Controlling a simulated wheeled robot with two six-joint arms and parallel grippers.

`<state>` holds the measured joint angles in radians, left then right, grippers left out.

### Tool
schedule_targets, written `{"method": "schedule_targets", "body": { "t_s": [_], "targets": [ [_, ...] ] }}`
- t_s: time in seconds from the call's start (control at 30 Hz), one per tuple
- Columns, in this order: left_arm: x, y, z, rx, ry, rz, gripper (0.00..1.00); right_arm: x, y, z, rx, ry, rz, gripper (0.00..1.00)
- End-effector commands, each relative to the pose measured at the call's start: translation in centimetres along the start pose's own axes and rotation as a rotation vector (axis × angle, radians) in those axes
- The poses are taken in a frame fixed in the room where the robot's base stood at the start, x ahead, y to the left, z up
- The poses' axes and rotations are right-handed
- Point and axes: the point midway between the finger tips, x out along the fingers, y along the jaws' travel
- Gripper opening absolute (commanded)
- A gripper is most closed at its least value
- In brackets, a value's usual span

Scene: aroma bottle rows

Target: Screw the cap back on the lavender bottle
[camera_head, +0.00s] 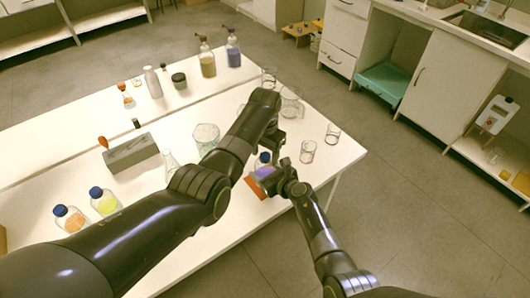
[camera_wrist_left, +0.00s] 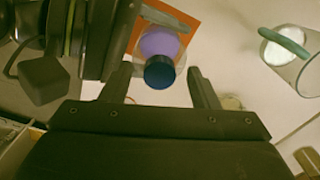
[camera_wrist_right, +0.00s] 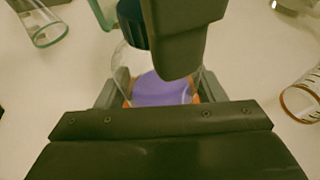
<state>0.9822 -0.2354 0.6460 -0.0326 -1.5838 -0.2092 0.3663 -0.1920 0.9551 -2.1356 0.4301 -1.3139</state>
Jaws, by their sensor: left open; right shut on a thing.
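The lavender bottle (camera_head: 265,172) holds purple liquid and stands near the table's front edge, at an orange mat (camera_head: 256,188). My right gripper (camera_head: 276,178) is shut on its body; the purple liquid (camera_wrist_right: 160,90) shows between the fingers in the right wrist view. The dark blue cap (camera_wrist_left: 159,72) is at the bottle's mouth; I cannot tell whether it is threaded. My left gripper (camera_head: 274,142) is open just above the bottle. In the left wrist view the cap lies between the fingers of the left gripper (camera_wrist_left: 160,84), with gaps on both sides.
Several glass beakers stand close by, including one (camera_head: 308,151) to the right and one (camera_head: 206,138) to the left. A grey block (camera_head: 131,152) and two blue-capped bottles, orange (camera_head: 70,218) and yellow (camera_head: 104,201), stand farther left. Taller bottles (camera_head: 207,58) stand at the back.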

Motion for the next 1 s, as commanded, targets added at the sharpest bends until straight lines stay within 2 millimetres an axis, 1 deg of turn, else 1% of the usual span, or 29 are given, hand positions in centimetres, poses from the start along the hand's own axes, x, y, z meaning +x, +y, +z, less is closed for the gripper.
{"method": "schedule_targets", "body": {
  "t_s": [0.17,0.27,0.37,0.43,0.6,0.7,0.83,1.0],
  "targets": [
    [-0.2,0.0,0.0,0.0,0.001,0.0,0.55,0.0,0.0,0.0,0.0,-0.001,0.0,0.0],
    [-0.9,0.0,-0.1,0.0,0.001,0.0,0.55,0.0,0.0,0.0,0.0,-0.001,0.0,0.0],
    [-2.3,0.0,-0.1,0.0,0.004,-0.001,0.55,0.0,0.0,0.0,0.0,-0.001,0.0,0.0],
    [-3.6,0.0,-0.1,0.0,0.005,-0.001,0.55,0.0,0.0,0.0,0.0,-0.001,0.0,0.0],
    [-7.5,0.0,-0.1,0.0,0.005,-0.002,0.55,0.0,0.0,0.0,0.0,-0.001,0.0,0.0],
    [-9.3,0.0,-0.1,0.0,0.003,-0.001,0.55,0.0,0.0,0.0,0.0,-0.001,0.0,0.0],
    [-11.1,-0.1,-0.1,0.0,0.002,-0.001,0.55,0.0,0.0,0.0,0.0,-0.001,0.0,0.0],
    [-11.9,0.0,0.0,0.0,0.0,0.0,0.55,0.0,0.0,0.0,0.0,-0.001,0.0,0.0]
  ]
}}
